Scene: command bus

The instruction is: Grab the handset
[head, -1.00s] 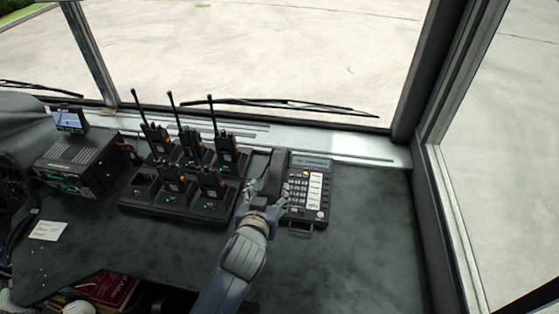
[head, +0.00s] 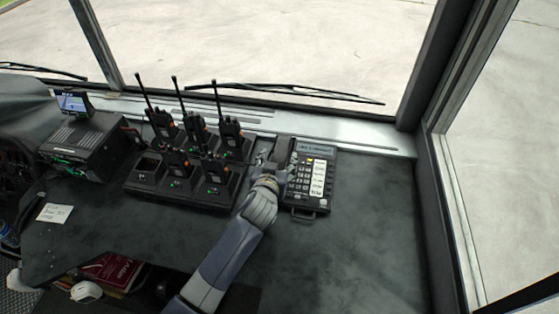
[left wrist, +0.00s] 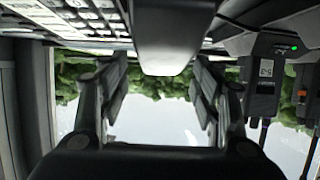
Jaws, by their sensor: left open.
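The desk phone (head: 318,150) stands on the dark dashboard, with its keypad and a small display facing up. Its dark handset (head: 282,147) lies along the phone's left side, partly hidden by my left gripper (head: 277,164). In the left wrist view the handset (left wrist: 172,40) reaches down from the top middle, between the open fingers of my left gripper (left wrist: 162,85). A gap shows on each side, so the fingers look apart from it. My right gripper is not in view.
A charging rack (head: 208,196) with several radios stands close to the left of the gripper, antennas upright. A radio unit (head: 82,148) with a small screen is farther left. The windshield is behind the phone. The dashboard right of the phone is clear.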

